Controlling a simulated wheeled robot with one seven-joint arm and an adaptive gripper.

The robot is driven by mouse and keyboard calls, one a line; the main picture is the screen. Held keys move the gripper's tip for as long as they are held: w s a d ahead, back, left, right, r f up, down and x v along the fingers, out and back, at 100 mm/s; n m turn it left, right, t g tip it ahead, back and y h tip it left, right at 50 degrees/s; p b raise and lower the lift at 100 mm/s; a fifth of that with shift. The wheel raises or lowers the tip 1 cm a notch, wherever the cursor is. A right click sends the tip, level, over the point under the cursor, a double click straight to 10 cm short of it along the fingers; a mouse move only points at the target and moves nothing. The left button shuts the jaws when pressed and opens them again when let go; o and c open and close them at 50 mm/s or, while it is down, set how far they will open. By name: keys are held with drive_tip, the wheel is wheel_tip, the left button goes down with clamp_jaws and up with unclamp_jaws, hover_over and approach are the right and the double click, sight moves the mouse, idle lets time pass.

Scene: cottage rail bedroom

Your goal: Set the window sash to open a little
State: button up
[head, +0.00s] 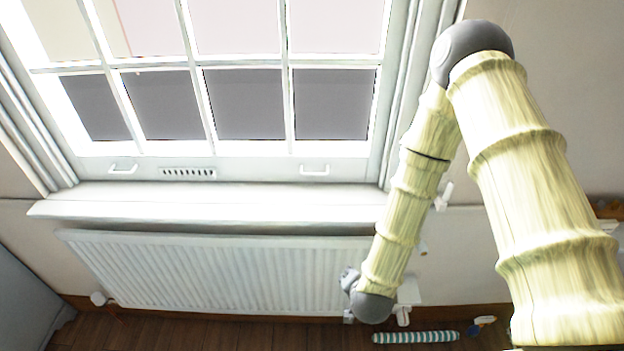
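The window sash (240,170) fills the upper left of the head view, a white frame with several panes. Its bottom rail sits down against the white sill (230,198), and I see no gap between them. The rail carries a left pull handle (123,169) and a right pull handle (314,170). My arm reaches down the right side, clear of both handles. It ends low, in front of the radiator's right end, where small grey parts of my gripper (349,281) show beside the round grey joint. The fingers cannot be made out; nothing held is visible.
A white ribbed radiator (210,272) hangs below the sill, which juts out above it. A slotted vent (188,173) sits between the handles. A striped roll (415,337) and a small blue-and-white item (482,324) lie on the floor. Space before the sash looks clear.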

drive_tip(key=w+a+r+m+t, duration=0.1)
drive_tip(key=w+a+r, duration=0.1)
drive_tip(key=w+r, duration=0.1)
drive_tip(key=w+a+r+m+t, duration=0.1)
drive_tip(key=w+a+r+m, duration=0.1)
drive_tip(key=w+r, duration=0.1)
drive_tip(key=w+a+r+m+t+b, duration=0.1)
drive_tip(key=w+a+r+t, duration=0.1)
drive_tip(key=w, duration=0.3)
drive_tip(key=shift+r+m+h, duration=0.3)
drive_tip(key=shift+r+m, duration=0.1)
drive_tip(key=shift+r, duration=0.2)
drive_tip(key=m+t+b, duration=0.3)
drive_tip(key=m, duration=0.2)
approach(313, 174)
drive_tip(key=shift+a+f, duration=0.1)
drive_tip(key=shift+f, duration=0.15)
drive_tip(key=shift+w+r+p, duration=0.1)
drive_tip(key=shift+w+p, duration=0.1)
drive_tip(key=shift+p, duration=0.2)
drive_tip(key=p+x, duration=0.3)
drive_tip(key=x, duration=0.7)
clamp_jaws()
